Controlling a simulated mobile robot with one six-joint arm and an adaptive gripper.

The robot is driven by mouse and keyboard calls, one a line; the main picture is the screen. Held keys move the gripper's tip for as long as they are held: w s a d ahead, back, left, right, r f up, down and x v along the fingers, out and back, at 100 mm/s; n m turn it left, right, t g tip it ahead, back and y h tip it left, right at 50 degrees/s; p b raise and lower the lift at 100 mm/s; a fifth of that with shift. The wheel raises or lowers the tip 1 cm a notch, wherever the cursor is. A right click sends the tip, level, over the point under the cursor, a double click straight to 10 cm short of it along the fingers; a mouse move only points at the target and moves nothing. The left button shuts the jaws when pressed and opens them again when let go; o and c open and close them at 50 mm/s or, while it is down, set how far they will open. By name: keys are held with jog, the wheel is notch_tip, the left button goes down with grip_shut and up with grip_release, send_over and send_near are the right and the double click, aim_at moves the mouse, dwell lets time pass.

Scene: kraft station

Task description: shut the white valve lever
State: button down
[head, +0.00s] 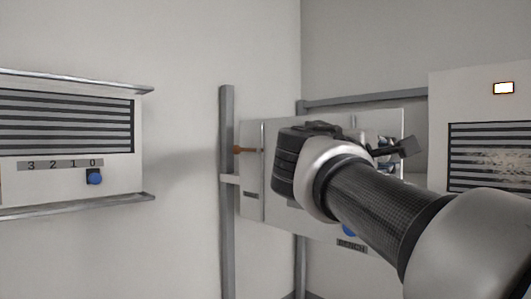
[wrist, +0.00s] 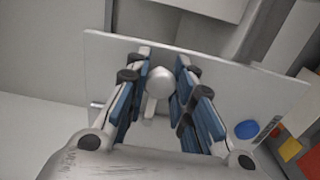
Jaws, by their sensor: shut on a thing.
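The white valve lever (wrist: 159,84) shows in the wrist view as a pale rounded end with a short stem, in front of a light grey panel (wrist: 108,50). My gripper (wrist: 161,66) has its blue-padded fingers on both sides of the lever and is shut on it. In the head view, my arm covers the lever and most of the gripper. The panel (head: 252,205) shows there behind my arm. The lever's exact angle is hard to tell.
A blue knob (wrist: 247,130) sits on the panel, right of the fingers. An orange-brown handle (head: 245,150) projects at the panel's left, beside a grey post (head: 227,255). A striped wall unit (head: 120,172) with a blue knob (head: 94,177) hangs at the left.

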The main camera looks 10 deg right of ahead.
jog(key=shift+r, duration=0.15)
jog(key=c, duration=1.3)
grip_release()
jog(key=shift+c, duration=0.2)
jog(key=shift+s+a, duration=0.1)
jog(key=v, duration=1.1)
jog(key=shift+s+a, duration=0.3)
